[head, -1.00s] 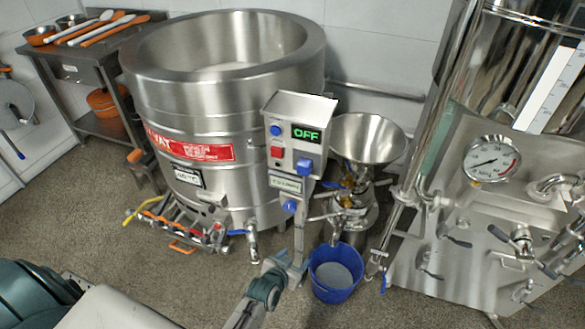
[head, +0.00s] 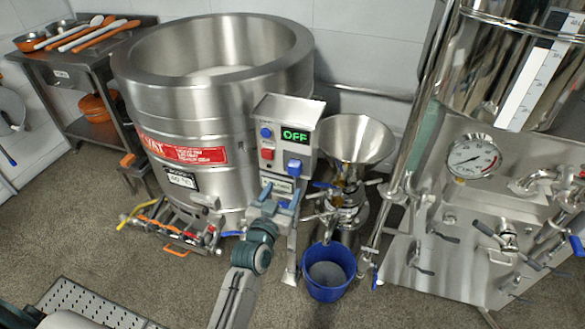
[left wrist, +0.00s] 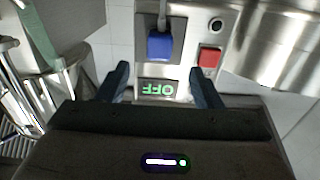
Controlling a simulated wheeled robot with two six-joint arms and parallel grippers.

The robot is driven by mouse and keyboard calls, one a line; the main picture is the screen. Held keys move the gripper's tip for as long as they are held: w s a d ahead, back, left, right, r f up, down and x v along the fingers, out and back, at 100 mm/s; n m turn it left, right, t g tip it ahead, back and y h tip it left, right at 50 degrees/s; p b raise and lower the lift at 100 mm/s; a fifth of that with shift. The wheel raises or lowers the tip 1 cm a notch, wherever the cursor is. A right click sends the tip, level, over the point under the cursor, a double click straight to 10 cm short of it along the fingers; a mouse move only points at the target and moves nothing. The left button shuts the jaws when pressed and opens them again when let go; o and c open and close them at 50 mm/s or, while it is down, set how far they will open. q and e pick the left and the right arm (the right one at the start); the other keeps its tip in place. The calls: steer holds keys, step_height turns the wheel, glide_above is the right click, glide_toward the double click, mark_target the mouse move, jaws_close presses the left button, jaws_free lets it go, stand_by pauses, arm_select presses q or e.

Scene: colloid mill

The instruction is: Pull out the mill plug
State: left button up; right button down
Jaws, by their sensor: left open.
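The mill's control box (head: 284,135) has a lit green OFF display (head: 295,135). A blue plug (head: 294,168) sits in the box's front, below the display and right of the red button (head: 267,154). In the left wrist view the plug (left wrist: 160,44) shows upside down, seated, with a grey cable leading off it. My left gripper (head: 281,195) is just below the plug in the head view, pointing up at the box. Its open fingers (left wrist: 159,86) stand either side of the display in the left wrist view, apart from the plug. The gripper partly hides the box's lower front.
A steel funnel mill (head: 352,140) stands right of the box, with a blue bucket (head: 328,290) below. A large steel kettle (head: 190,110) is behind on the left. A steel panel with a gauge (head: 474,158) and valve handles stands at right.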

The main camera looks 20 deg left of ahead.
mark_target(293, 172)
arm_select(q)
steer(key=shift+w, duration=0.15)
steer(key=shift+w+d, duration=0.15)
steer(key=shift+w, duration=4.2)
steer(key=shift+c, duration=0.2)
jaws_close()
steer(key=shift+s+p, duration=0.4)
steer(key=shift+s, duration=2.6)
